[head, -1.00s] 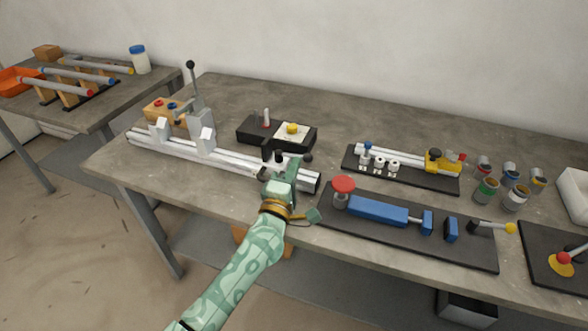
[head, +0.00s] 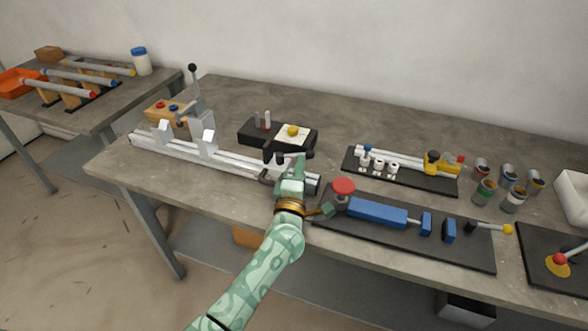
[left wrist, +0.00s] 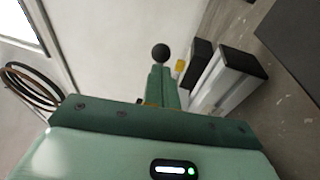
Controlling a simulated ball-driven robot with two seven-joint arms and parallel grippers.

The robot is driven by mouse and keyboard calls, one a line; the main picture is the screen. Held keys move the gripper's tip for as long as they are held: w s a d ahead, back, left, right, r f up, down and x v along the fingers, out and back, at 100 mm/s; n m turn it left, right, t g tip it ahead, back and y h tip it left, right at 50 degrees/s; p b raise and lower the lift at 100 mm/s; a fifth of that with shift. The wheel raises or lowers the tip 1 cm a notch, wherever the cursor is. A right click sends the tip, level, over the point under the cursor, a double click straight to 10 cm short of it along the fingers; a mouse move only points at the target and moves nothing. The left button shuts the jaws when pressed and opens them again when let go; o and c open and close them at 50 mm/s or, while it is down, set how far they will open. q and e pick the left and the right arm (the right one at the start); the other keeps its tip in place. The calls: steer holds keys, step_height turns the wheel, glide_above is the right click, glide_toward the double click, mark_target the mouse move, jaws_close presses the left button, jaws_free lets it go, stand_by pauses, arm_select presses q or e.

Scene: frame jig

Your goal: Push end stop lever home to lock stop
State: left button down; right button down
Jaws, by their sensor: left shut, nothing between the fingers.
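The end stop is a dark block (head: 273,157) on the right part of the pale aluminium rail (head: 235,168). Its lever ends in a black ball knob (head: 309,155), which also shows in the left wrist view (left wrist: 160,52). My green left gripper (head: 299,160) is shut and empty beside the end stop, above the right end of the rail. In the left wrist view its fingertips (left wrist: 160,75) lie just below the knob. I cannot tell whether they touch it. The gripper hides most of the lever's arm and part of the stop. My right gripper is not in view.
A black box with a yellow button (head: 292,131) sits behind the stop. A red-knobbed blue fixture (head: 376,211) lies close to the right.

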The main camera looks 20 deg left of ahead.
arm_select(q)
steer(key=shift+w+d, duration=0.25)
steer(key=shift+w, duration=0.55)
